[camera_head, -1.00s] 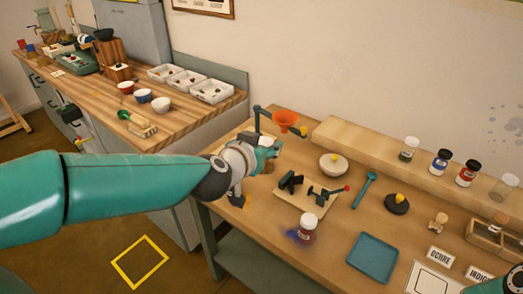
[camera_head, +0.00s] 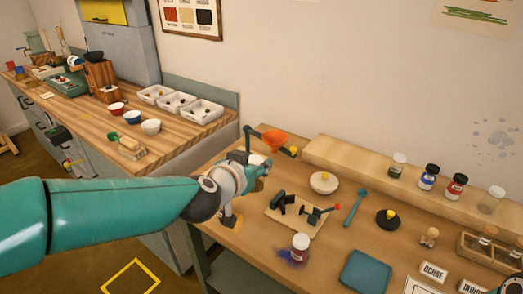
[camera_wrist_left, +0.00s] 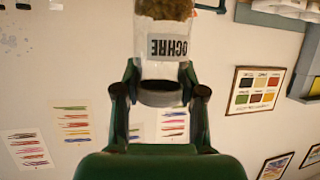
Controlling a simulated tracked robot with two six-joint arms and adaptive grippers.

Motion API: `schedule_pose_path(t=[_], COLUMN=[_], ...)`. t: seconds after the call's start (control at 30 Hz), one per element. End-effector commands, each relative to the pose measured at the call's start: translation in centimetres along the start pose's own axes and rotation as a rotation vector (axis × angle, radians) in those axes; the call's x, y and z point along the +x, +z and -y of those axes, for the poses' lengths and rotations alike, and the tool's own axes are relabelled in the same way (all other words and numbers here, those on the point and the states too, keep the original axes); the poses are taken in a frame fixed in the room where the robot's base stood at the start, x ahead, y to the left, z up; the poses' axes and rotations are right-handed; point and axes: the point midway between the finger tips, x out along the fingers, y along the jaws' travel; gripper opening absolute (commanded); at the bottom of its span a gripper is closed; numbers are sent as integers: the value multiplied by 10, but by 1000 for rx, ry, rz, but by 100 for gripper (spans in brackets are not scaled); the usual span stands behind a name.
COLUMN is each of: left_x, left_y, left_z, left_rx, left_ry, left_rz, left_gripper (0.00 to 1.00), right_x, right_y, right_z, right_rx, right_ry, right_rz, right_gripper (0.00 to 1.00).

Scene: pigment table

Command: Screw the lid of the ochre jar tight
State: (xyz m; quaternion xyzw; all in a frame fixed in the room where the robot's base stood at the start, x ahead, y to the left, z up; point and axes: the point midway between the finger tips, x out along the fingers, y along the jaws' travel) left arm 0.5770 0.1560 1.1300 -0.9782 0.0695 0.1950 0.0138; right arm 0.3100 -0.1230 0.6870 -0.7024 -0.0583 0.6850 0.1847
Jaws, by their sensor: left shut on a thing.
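The ochre jar (camera_wrist_left: 162,45) shows in the left wrist view. It is clear, with a white OCHRE label that reads upside down in this picture and brown-yellow pigment at the picture's top end. Its dark grey lid (camera_wrist_left: 162,93) sits at the other end, between the fingers of my left gripper (camera_wrist_left: 160,97), which are shut on it. In the head view my left gripper (camera_head: 256,170) is at the table's left end, near the funnel stand; the jar is not clearly made out there. Whether the jar touches the table is not visible.
An orange funnel (camera_head: 275,140) on a stand is close behind the left gripper. A wooden board with black fixtures (camera_head: 284,205), a red-labelled jar (camera_head: 300,246) and a pale bowl (camera_head: 323,182) are to its right.

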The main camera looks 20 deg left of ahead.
Motion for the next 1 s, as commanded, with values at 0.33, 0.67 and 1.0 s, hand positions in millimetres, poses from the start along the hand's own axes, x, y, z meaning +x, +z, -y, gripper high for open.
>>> schedule_pose_path(t=[0.33,0.67,1.0], left_x=[9,33,34], left_y=[17,110,130], left_z=[11,34,37], left_rx=[-7,-18,-47], left_ry=[-20,-42,-113], left_rz=[4,14,-5], left_gripper=[0,0,0], right_x=[0,0,0], right_y=[0,0,0], right_z=[0,0,0], right_rx=[0,0,0], right_ry=[0,0,0], right_rz=[0,0,0], right_gripper=[40,40,40])
